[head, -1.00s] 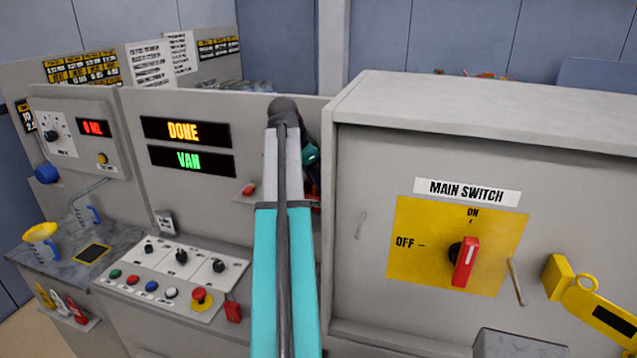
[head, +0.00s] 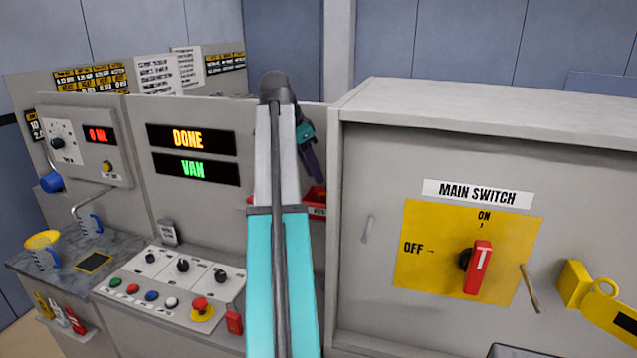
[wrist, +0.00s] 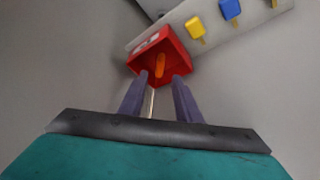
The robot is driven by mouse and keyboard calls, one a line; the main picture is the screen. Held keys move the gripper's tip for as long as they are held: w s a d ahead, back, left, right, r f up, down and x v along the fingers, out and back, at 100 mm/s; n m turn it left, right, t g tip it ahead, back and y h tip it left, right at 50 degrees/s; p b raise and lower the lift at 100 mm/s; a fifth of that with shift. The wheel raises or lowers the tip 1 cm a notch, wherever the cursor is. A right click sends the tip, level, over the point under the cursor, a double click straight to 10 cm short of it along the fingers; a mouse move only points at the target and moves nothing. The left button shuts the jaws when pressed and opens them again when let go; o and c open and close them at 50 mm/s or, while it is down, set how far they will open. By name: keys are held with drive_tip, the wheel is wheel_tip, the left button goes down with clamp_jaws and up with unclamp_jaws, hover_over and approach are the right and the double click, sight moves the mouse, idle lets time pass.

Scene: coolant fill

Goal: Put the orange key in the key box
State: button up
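The orange key (wrist: 160,65) shows in the wrist view as a small orange shape within the outline of the red key box (wrist: 181,51), seemingly inside it. The box also shows in the head view (head: 318,203), partly behind my arm. My gripper (wrist: 160,76) points at the box, its two fingers apart with a clear gap. The orange shape lies beyond the fingertips and I see no finger touching it. A thin pale rod shows between the fingers; I cannot tell what it is. In the head view my gripper (head: 318,180) hangs just above the box.
A yellow key (wrist: 195,28) and a blue key (wrist: 230,10) hang on a pale panel beside the box. The large grey cabinet with the main switch (head: 478,267) stands to the right. A control panel (head: 165,284) with knobs and buttons lies left of my arm.

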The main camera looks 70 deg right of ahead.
drive_tip(key=shift+b+v, duration=0.65)
drive_tip(key=shift+v, duration=1.45)
